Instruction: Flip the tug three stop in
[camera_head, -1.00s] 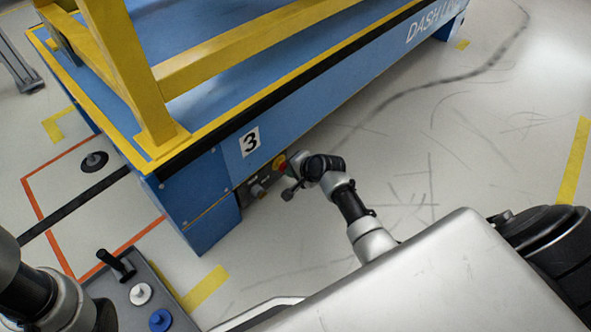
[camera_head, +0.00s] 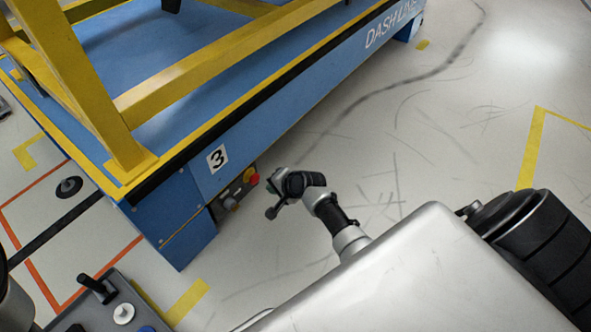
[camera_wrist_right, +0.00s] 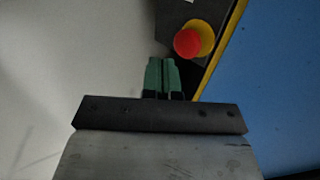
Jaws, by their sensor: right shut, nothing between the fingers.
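The tug's blue side carries a number 3 plate (camera_head: 217,158). Below and right of it is a dark control panel (camera_head: 238,190) with a red stop button (camera_head: 251,175) on a yellow base. The red button (camera_wrist_right: 188,42) also shows in the right wrist view, ahead and slightly right of the fingertips. My right gripper (camera_head: 271,184) is just right of the button in the head view, apart from it there. Its green fingers (camera_wrist_right: 161,62) are shut together and empty. How far they are from the button in depth is hard to tell. My left gripper is out of view.
A grey knob (camera_head: 230,204) sits on the panel's lower left. The tug's yellow frame (camera_head: 95,100) rises above its blue deck. A grey box (camera_head: 110,310) with a black lever and round buttons stands at lower left. The floor right of the tug is clear.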

